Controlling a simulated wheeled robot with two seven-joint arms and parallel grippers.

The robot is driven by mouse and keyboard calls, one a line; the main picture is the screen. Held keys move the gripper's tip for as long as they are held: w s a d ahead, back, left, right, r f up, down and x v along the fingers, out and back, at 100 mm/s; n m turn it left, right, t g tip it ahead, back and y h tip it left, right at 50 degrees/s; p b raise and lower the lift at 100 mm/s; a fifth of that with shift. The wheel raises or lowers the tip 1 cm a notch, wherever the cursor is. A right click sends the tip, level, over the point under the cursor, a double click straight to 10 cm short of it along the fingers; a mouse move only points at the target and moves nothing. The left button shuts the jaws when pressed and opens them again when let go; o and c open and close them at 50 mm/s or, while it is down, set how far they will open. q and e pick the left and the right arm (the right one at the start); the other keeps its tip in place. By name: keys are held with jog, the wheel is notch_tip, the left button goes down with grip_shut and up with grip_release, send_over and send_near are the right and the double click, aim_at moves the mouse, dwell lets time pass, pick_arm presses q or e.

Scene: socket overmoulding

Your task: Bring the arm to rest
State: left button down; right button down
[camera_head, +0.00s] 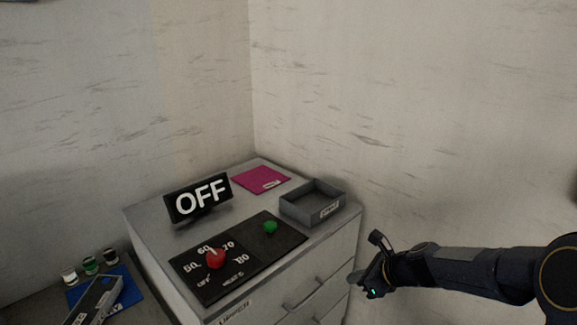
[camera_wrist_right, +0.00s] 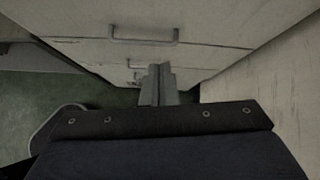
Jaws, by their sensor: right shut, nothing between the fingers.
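My right arm comes in from the right in the head view. The gripper appears apart from the cabinet. My left gripper does not show in either view.
On the cabinet are an OFF sign (camera_head: 198,198), a black panel with a red knob (camera_head: 215,258) and a green knob (camera_head: 270,227), a magenta sheet (camera_head: 262,179) and an empty grey tray (camera_head: 313,203). A blue mat (camera_head: 128,290) with small jars lies lower left. Walls stand behind.

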jog(key=s+r+n, duration=0.5)
jog(key=s+n, duration=0.2)
jog(key=s, duration=0.1)
jog(key=s+r+n, duration=0.5)
jog(key=s+n, duration=0.1)
jog(key=s, duration=0.3)
jog(key=s+f+n+g+h, duration=0.1)
jog(key=s+f+n+h, duration=0.1)
jog(key=s+n, duration=0.9)
jog(key=s+f, duration=0.1)
jog(key=s, duration=0.2)
